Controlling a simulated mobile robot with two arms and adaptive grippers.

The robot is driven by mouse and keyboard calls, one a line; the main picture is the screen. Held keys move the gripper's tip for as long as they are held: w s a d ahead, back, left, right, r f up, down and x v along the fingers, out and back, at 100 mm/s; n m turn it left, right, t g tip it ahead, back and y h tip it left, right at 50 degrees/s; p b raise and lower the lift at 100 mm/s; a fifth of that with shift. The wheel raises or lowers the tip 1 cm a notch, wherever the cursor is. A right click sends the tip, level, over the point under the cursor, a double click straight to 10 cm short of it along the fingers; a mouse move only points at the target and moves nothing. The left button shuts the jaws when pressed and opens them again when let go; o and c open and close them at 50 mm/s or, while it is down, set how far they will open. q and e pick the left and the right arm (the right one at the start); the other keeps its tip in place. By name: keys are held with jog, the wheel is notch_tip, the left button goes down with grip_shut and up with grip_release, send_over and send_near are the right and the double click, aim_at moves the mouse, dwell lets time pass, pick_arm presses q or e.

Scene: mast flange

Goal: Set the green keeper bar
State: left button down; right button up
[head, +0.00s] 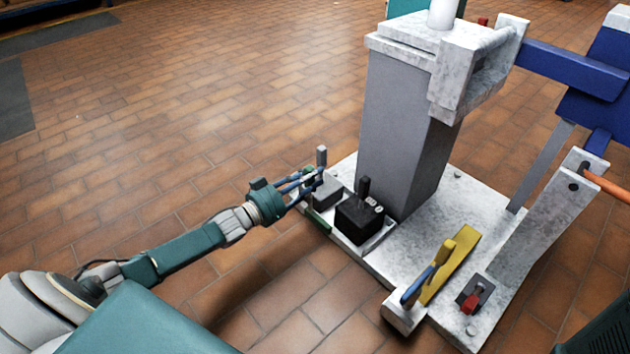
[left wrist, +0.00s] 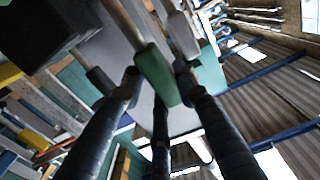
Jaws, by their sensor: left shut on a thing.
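My left gripper (head: 312,178) reaches in from the left, at the left end of the tray on the pale base. In the left wrist view its dark fingers (left wrist: 158,82) close around a green piece, the green keeper bar (left wrist: 155,72), with a grey rod running up from it. In the head view a green strip (head: 318,222) shows low along the tray's front edge; I cannot tell whether it is the same part. The fingers hide much of the held piece. My right gripper is not in view.
A black block (head: 359,220) and a grey block (head: 326,192) sit in the tray, with a grey post (head: 321,155) behind the fingertips. A grey column (head: 400,135) rises behind. A yellow wedge (head: 452,262) and a red switch (head: 472,300) stand right. Floor left is clear.

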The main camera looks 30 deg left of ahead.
pick_arm(q)
jog(key=shift+w+a, duration=0.1)
jog(key=shift+a, duration=0.2)
jog(key=c, duration=1.3)
grip_release()
jog(key=shift+s+a, duration=0.1)
jog(key=shift+s, duration=0.3)
jog(key=v, duration=1.1)
jog(key=shift+s, duration=0.1)
jog(key=shift+r, duration=0.1)
